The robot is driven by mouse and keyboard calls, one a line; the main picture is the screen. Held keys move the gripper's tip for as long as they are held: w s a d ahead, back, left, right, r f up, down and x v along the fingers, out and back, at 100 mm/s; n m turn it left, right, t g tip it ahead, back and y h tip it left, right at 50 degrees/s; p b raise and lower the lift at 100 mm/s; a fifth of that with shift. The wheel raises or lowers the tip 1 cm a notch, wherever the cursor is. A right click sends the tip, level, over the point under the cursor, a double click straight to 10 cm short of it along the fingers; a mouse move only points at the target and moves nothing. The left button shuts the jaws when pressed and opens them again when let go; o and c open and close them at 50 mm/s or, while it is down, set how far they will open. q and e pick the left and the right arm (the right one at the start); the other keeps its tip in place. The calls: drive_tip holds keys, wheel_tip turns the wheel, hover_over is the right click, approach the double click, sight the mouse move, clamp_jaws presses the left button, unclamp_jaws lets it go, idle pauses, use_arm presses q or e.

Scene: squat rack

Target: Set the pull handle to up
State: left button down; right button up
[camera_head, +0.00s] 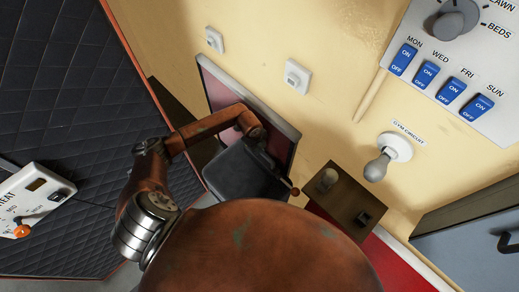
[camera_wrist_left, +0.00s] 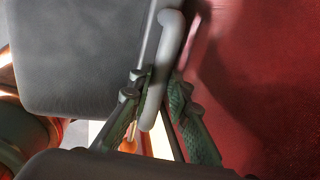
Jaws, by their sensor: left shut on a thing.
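My left arm comes in from the left in the head view and bends down to my left gripper (camera_head: 264,157), a dark shape beside a dark grey padded block (camera_head: 235,175). In the left wrist view, my left gripper (camera_wrist_left: 155,100) has its green-lined fingers on either side of a grey rounded handle (camera_wrist_left: 167,50) and is shut on it. The handle slants beside the grey block (camera_wrist_left: 80,55). No label shows on it, and its lower end is partly hidden by the fingers. My right gripper is not in view.
A grey lever (camera_head: 376,168) marked GYM CIRCUIT sits on the yellow wall, right of the gripper. A brown box (camera_head: 345,190) is nearer. A switch panel (camera_head: 490,118) is upper right. A heat panel (camera_head: 30,195) is far left by dark quilted padding (camera_head: 60,90).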

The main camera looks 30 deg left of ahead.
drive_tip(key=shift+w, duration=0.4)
use_arm(q)
drive_tip(key=shift+r, duration=0.1)
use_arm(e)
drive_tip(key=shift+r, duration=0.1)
use_arm(q)
drive_tip(key=shift+r+p, duration=0.3)
wheel_tip(320, 180, up, 30)
drive_tip(key=p, duration=1.6)
drive_tip(key=shift+w+p, duration=0.2)
drive_tip(key=shift+p, duration=0.1)
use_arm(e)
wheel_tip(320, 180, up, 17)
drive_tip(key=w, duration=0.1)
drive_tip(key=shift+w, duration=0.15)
